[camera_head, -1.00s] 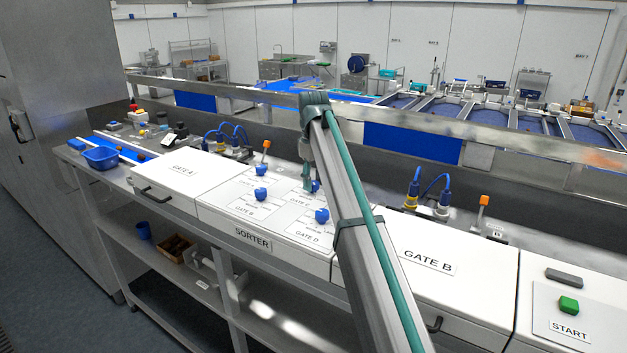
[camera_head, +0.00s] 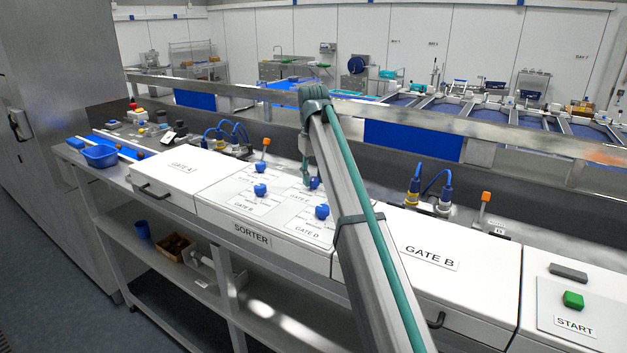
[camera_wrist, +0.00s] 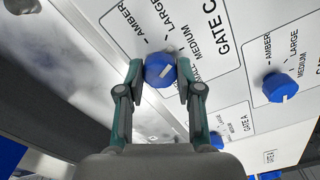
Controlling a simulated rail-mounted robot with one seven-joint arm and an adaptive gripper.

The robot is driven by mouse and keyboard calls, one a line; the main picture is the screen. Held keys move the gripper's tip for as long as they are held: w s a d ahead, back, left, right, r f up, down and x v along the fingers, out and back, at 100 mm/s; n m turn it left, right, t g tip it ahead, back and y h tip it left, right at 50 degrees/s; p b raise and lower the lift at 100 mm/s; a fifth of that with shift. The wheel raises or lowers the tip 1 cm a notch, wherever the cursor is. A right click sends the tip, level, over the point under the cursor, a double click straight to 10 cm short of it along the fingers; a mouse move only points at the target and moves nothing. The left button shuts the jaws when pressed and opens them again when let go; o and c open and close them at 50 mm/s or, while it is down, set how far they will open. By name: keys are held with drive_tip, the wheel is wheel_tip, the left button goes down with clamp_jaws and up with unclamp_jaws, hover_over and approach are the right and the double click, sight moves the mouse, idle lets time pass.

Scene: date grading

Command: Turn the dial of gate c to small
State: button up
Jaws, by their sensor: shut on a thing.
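The blue dial of gate C (camera_wrist: 158,71) sits on the white sorter panel, under the GATE C label in the wrist view. Its white mark lies slanted near the right side of the knob; I cannot tell exactly which word it points at. My gripper (camera_wrist: 160,80) is shut on the dial, one teal finger on each side. In the head view the dial (camera_head: 315,183) shows partly beside my gripper (camera_head: 306,175), with my arm in front.
Another blue dial (camera_wrist: 280,87) with its own labels is to the right in the wrist view. In the head view, dials (camera_head: 260,190), (camera_head: 322,211) stand close by on the same panel. A green start button (camera_head: 573,299) is at the far right.

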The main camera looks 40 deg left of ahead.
drive_tip(key=m+b, duration=0.1)
drive_tip(key=m, duration=0.2)
drive_tip(key=shift+m, duration=0.4)
drive_tip(key=m+b, duration=0.1)
drive_tip(key=m, duration=0.2)
drive_tip(key=m+b, duration=0.1)
drive_tip(key=m, duration=0.5)
drive_tip(key=shift+m+b, duration=0.35)
drive_tip(key=shift+m, duration=0.05)
drive_tip(key=o, duration=1.2)
drive_tip(key=shift+c, duration=0.2)
